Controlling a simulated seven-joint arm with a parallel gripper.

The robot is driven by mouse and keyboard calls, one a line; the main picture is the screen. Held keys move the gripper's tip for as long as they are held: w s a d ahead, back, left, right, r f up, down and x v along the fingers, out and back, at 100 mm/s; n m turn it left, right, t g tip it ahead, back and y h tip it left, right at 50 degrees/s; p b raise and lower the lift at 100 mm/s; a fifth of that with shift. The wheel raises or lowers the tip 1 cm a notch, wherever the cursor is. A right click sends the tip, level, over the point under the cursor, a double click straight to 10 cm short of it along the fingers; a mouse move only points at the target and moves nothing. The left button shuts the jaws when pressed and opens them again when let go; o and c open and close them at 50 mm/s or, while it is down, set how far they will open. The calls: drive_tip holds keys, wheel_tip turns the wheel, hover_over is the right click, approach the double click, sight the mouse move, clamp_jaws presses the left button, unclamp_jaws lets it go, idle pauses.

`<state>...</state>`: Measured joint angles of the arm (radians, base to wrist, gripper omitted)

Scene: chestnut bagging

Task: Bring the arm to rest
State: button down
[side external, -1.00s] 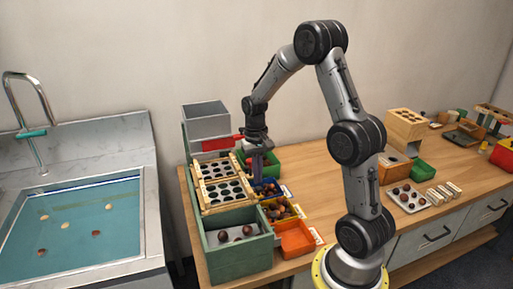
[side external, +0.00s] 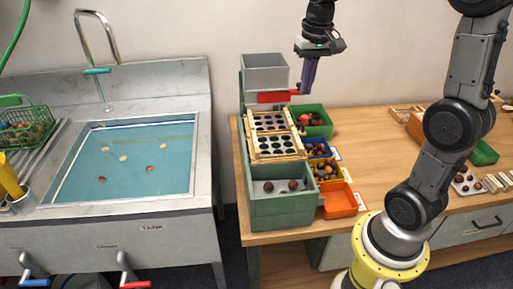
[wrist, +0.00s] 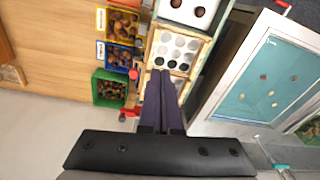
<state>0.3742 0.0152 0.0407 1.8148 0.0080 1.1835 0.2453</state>
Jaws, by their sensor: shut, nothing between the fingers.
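My gripper (side external: 306,88) hangs in the upper middle of the side view, its purple fingers pointing down and pressed together, with nothing between them. It is raised above the sorting frame (side external: 278,158), near the red piece (side external: 272,97) below the grey hopper (side external: 265,59). In the wrist view, my gripper's closed fingers (wrist: 162,72) point up the picture, in front of the frame with round holes (wrist: 183,36). They partly hide that frame. My arm bends over to the right in the side view, and its upper part is cut off by the picture edge.
A green bin (side external: 316,130), blue bin (side external: 317,142), yellow bin (side external: 327,181) and orange tray (side external: 341,210) stand right of the frame. A green box (side external: 283,215) holds chestnuts. A water tank (side external: 150,190) lies left. The bench (side external: 385,150) is mostly clear in the middle.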

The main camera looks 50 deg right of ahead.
drive_tip(key=s+a+r+n+t, duration=0.2)
drive_tip(key=s+a+r, duration=0.15)
drive_tip(key=a, duration=0.25)
drive_tip(key=s+a+f+n+t, duration=0.1)
drive_tip(key=s+a+f+n, duration=0.1)
drive_tip(key=s, duration=0.4)
drive_tip(key=s+a+f+n+t, duration=0.1)
drive_tip(key=s+a+f+n, duration=0.2)
drive_tip(key=s, duration=0.3)
drive_tip(key=shift+s+a+f+t, duration=0.15)
drive_tip(key=shift+s+a+t, duration=0.15)
drive_tip(key=shift+a, duration=0.45)
